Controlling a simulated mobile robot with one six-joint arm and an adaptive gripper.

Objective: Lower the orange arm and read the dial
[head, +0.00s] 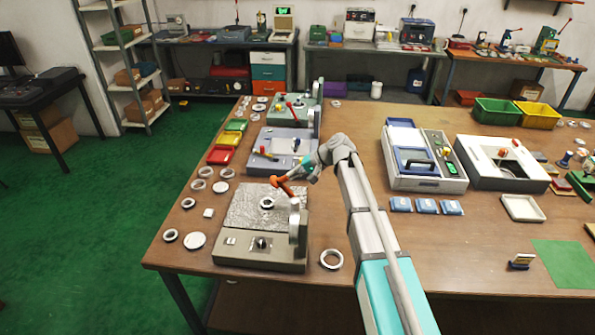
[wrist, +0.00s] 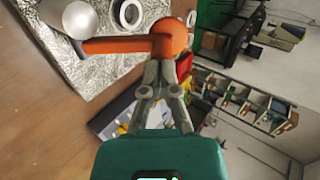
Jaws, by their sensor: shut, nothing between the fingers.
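The orange arm (head: 284,187) stands raised above the silver plate of the grey-beige test device (head: 262,252) at the front left of the bench. In the wrist view the orange arm (wrist: 115,45) ends in a round orange knob (wrist: 170,38). My gripper (head: 301,173) is shut and empty, its fingertips (wrist: 160,72) right at the knob; I cannot tell whether they touch. A bearing ring (head: 267,203) lies on the silver plate; a ring also shows in the wrist view (wrist: 130,13). A dark round knob or dial (head: 261,243) is on the device's front; no reading is legible.
A lilac device (head: 283,140) stands behind the test device. Loose rings and discs lie along the bench's left edge, and one ring (head: 331,259) lies right of the device. Blue boxes (head: 426,206) and a white-and-blue case (head: 425,170) stand right of my arm.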

